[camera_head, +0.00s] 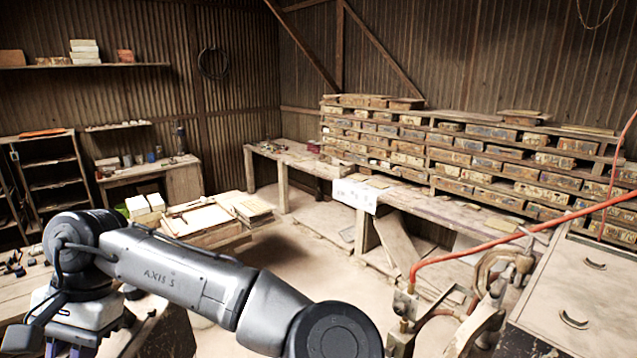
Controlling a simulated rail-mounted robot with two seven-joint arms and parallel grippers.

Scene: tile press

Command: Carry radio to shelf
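I cannot make out a radio for certain anywhere in this view. A wooden wall shelf (60,67) at the upper left bears pale blocks and a small reddish box (125,56). A dark open shelf rack (45,168) stands below it at the left wall. One arm of mine crosses the lower left, and its wrist points down over a wooden bench. I take it to be my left arm; its gripper (68,350) is cut off by the bottom edge, so its fingertips and anything between them are hidden. My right gripper is out of view.
A low table (205,238) with papers and white blocks stands behind my arm. A long workbench (405,196) under many stacked drawers lines the right wall. A press with a red hose (480,248) and a drawer cabinet (575,300) fill the lower right. Floor (300,262) is clear mid-room.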

